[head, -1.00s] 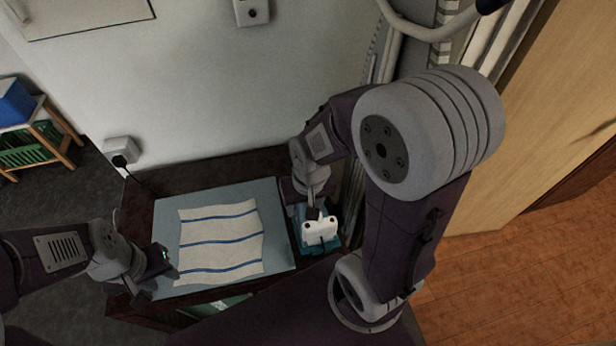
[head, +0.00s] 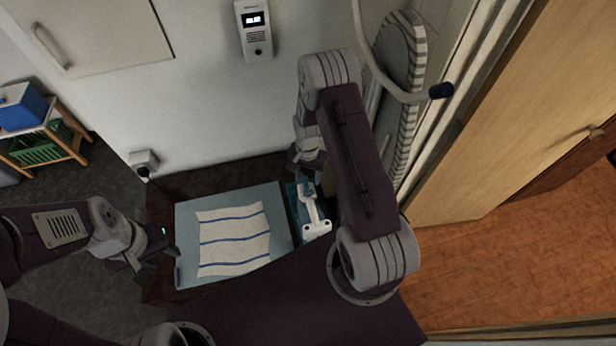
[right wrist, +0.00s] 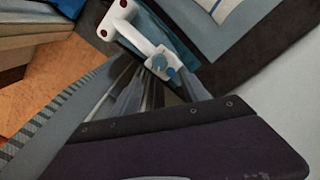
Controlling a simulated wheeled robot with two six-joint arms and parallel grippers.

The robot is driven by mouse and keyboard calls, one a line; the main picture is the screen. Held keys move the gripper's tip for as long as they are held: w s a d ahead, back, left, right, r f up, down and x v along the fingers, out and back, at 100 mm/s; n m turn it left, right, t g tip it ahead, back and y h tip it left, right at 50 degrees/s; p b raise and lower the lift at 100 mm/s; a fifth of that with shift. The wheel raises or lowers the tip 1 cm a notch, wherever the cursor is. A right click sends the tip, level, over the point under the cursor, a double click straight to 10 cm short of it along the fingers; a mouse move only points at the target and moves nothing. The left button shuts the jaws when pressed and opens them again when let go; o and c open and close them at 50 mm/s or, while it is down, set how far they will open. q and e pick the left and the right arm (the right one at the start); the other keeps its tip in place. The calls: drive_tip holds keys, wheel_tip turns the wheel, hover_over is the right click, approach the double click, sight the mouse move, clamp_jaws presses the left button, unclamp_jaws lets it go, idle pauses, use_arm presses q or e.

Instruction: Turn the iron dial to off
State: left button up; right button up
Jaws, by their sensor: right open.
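The iron (head: 317,228) is white and teal and sits in a narrow strip at the right of the board; its white handle runs front to back. My right gripper (head: 308,176) is over the back end of the iron, partly hidden by my own arm in the head view. In the right wrist view the open fingers (right wrist: 163,92) point at the iron's white end, where a small blue round part (right wrist: 160,62), perhaps the dial, shows close to the fingertips. I cannot tell whether they touch it. My left gripper (head: 160,262) is open and empty beside the board's left edge.
A striped cloth (head: 234,238) lies on the blue-grey board (head: 183,225) on a dark table. A striped ironing board (head: 409,110) leans on the wall at the right. A wall socket (head: 144,160) is behind left.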

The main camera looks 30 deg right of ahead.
sight(308, 191)
drive_tip(key=shift+s+r, duration=0.1)
drive_tip(key=shift+s, duration=0.05)
drive_tip(key=shift+f, duration=0.3)
wheel_tip(308, 191, down, 7)
drive_tip(key=shift+f+p, duration=0.15)
drive_tip(key=shift+p, duration=1.05)
drive_tip(key=shift+f, duration=0.55)
clamp_jaws()
